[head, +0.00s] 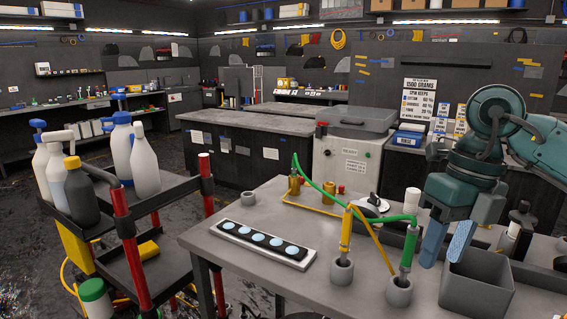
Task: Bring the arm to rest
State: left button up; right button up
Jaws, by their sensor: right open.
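My right arm comes in from the right, with a teal wrist over the right part of the grey workbench (300,215). My right gripper (442,259) points down with its two blue fingers apart, and nothing shows between them. It is just above or behind the rim of an open grey bin (478,292); the exact gap cannot be told. My left gripper is not in view.
A yellow-handled tool (346,232) and a green-handled tool (409,248) stand in round holders left of the gripper, with a green hose. A black strip with pale discs (262,241) lies farther left. A bottle cart (150,200) stands left. Dark bottles (521,225) stand right.

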jog(key=s+a+f+m+g+y+p, duration=0.1)
jog(key=s+a+m+y, duration=0.15)
jog(key=a+y, duration=0.85)
jog(key=s+a+f+m+y+p, duration=0.1)
jog(key=a+f+m+y, duration=0.15)
jog(key=a+y, duration=0.85)
jog(key=w+d+f+m+t+h, duration=0.1)
jog(key=w+f+m+t+h, duration=0.15)
jog(key=m+t, duration=0.6)
jog(key=w+d+f+m+t+h, duration=0.2)
jog(key=f+m+t+h, duration=0.1)
jog(key=m+t, duration=0.55)
jog(key=s+d+f+m+h+p, duration=0.1)
jog(key=d+f+m+h, duration=0.3)
jog(key=f, duration=0.6)
jog(key=s+d+f+m+g+h, duration=0.1)
jog(key=s+d+f+m+h, duration=0.3)
jog(key=f+m+h, duration=0.4)
jog(key=shift+s+d+f+m+g+h+p, duration=0.2)
jog(key=shift+f+m+g+h+p, duration=0.2)
jog(key=shift+f, duration=0.45)
jog(key=s+f+g, duration=0.1)
jog(key=s+f, duration=0.1)
jog(key=s+d+f+m+g+h, duration=0.1)
jog(key=s+f, duration=0.1)
jog(key=s, duration=0.1)
jog(key=s+d+f+m+g+h, duration=0.1)
jog(key=s+f, duration=0.1)
jog(key=f, duration=0.1)
jog(key=shift+s+d, duration=0.15)
